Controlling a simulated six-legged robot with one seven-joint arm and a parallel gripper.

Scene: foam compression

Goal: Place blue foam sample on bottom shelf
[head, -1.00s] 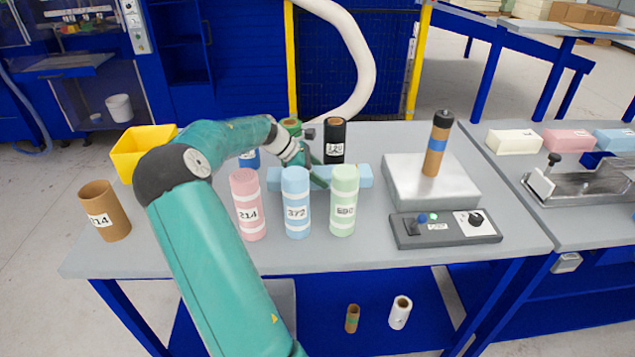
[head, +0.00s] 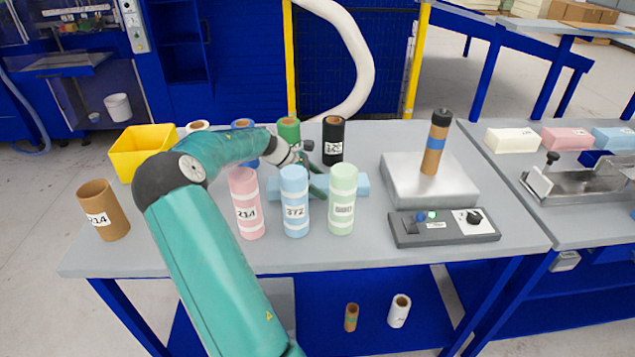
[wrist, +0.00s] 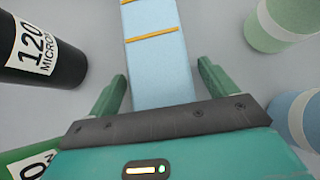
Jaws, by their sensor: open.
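A light blue foam block (head: 362,187) lies flat on the table behind the upright rolls, partly hidden by them in the head view. In the wrist view the block (wrist: 158,60) has two orange bands and runs between my fingers. My gripper (wrist: 160,88) is open, with one green finger on each side of the block and gaps showing. In the head view the gripper (head: 316,178) is over the block, partly hidden by the rolls. The blue bottom shelf (head: 375,338) is under the table.
Pink (head: 246,205), blue (head: 294,205) and green (head: 342,202) rolls stand close in front. A black roll (head: 333,142) stands behind. A metal plate (head: 430,190) and control box (head: 445,228) are at right. Two small rolls stand on the shelf, a brown one (head: 351,317) and a white one (head: 400,310).

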